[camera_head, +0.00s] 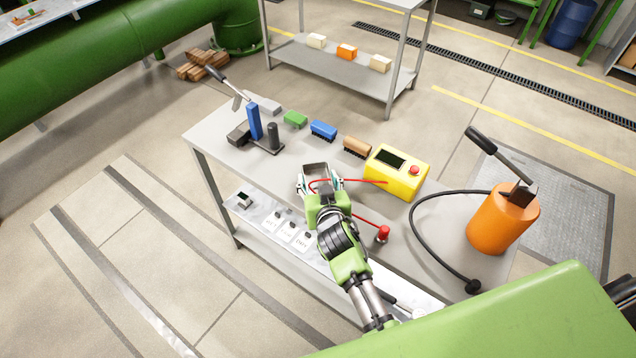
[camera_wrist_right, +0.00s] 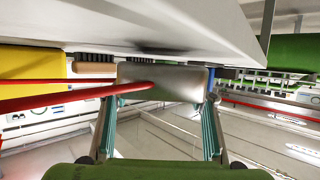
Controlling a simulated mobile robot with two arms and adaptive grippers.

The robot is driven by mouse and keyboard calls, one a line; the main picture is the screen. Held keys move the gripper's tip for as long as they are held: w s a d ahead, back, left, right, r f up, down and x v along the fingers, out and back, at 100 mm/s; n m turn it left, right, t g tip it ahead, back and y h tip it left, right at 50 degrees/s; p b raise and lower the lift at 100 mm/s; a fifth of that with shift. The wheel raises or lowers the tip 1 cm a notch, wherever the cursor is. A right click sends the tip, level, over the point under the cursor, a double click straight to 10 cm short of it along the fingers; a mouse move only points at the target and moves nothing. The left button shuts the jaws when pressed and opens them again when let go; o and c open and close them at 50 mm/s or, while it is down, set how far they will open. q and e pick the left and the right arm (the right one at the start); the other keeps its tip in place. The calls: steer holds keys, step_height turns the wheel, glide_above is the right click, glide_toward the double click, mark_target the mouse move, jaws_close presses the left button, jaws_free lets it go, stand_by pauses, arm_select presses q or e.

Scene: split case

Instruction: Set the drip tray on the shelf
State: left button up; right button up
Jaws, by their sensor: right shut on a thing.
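My right gripper (camera_head: 321,186) is shut on the drip tray (camera_head: 316,169), a small grey metal tray with an open top, in the head view. The tray appears over the middle of the workbench. In the right wrist view the tray's rounded grey side (camera_wrist_right: 175,84) lies between the two fingers of my right gripper (camera_wrist_right: 160,110). Whether the tray touches the bench top cannot be told. The bench's lower shelf (camera_head: 262,212) shows along its near side, with several labelled white cards. My left gripper is not in view.
A yellow box (camera_head: 397,172) stands right of the tray, with red leads passing close to the gripper. A rack (camera_head: 350,70) stands behind.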

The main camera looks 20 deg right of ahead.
steer(key=shift+r+p, duration=2)
steer(key=shift+r, duration=0.4)
steer(key=shift+f, duration=0.1)
